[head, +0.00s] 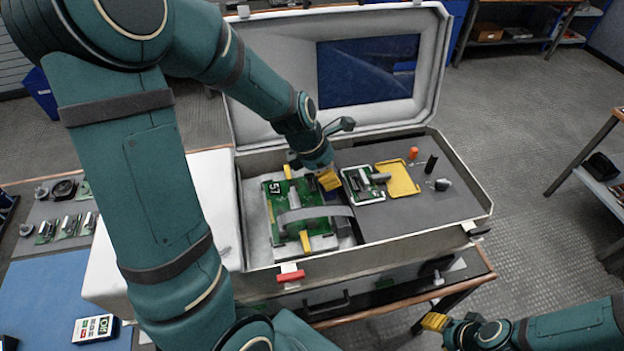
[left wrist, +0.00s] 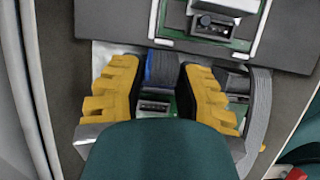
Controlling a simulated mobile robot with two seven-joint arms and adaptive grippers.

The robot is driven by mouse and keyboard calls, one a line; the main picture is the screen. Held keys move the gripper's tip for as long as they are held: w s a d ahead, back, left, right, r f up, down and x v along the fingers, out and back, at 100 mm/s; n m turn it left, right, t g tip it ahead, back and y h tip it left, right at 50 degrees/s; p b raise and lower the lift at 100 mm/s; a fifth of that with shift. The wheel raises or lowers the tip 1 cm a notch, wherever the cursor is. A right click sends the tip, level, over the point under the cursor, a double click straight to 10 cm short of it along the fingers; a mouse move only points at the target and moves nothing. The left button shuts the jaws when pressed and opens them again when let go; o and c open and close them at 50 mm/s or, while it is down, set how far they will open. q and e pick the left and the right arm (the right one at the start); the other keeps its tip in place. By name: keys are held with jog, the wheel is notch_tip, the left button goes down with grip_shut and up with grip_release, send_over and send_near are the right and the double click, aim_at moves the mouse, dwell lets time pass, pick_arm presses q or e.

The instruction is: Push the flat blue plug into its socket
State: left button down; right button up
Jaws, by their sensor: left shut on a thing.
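My left gripper (head: 328,178) reaches down into the open grey case. In the left wrist view its yellow fingers (left wrist: 160,85) are closed on the blue plug (left wrist: 164,68), which has dark ribbed sides. A dark socket (left wrist: 155,106) on a green board shows just below the plug in that view; a gap is visible between them. In the head view the plug is mostly hidden by the gripper. The green board (head: 274,190) marked 57 lies in the case's left compartment, with a grey ribbon cable (head: 315,212) across it. My right gripper (head: 434,322) is at the lower right, away from the case; its opening is unclear.
A smaller board (head: 362,190) and a yellow tray (head: 404,176) lie on the case's dark right panel, near an orange knob (head: 413,153) and a black post (head: 431,163). The lid (head: 430,60) stands open behind. A red latch (head: 290,276) sits at the front.

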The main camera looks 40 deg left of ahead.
pick_arm(q)
jog(key=shift+r+p, duration=1.75)
jog(key=shift+p, duration=0.1)
jog(key=shift+s+a, duration=1.3)
jog(key=shift+s, duration=0.2)
jog(key=shift+f, duration=0.2)
jog(key=shift+f+b, duration=0.35)
jog(key=shift+b, duration=0.05)
jog(key=shift+f+b, duration=0.65)
jog(key=shift+f, duration=0.3)
jog(key=c, duration=1.7)
grip_release()
